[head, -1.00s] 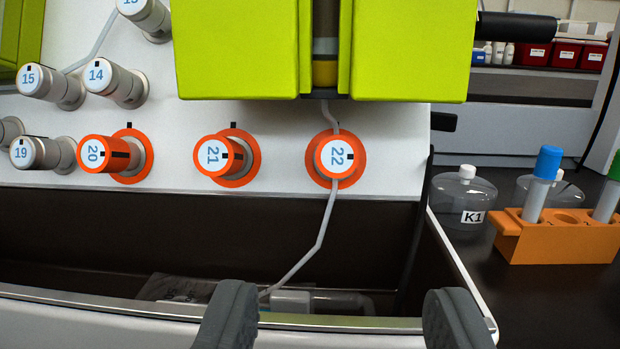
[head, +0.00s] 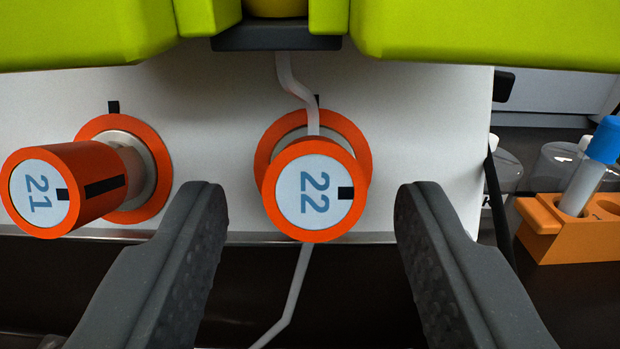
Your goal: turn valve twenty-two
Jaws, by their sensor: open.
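Valve twenty-two (head: 314,191) is an orange knob with a pale face printed "22", standing out from an orange ring on the white panel. The number reads sideways, and the black mark on its face points right. A black tick sits on the panel above the ring. My gripper (head: 312,205) is open, one dark finger left of the knob and one right, with clear gaps on both sides. I cannot tell how far the fingertips reach along the knob's depth.
Valve twenty-one (head: 42,192) stands left of my left finger. Green blocks (head: 490,30) overhang the panel above. A thin grey tube (head: 296,285) runs down past valve twenty-two. An orange rack (head: 555,240) with a blue-capped tube (head: 590,165) is at right.

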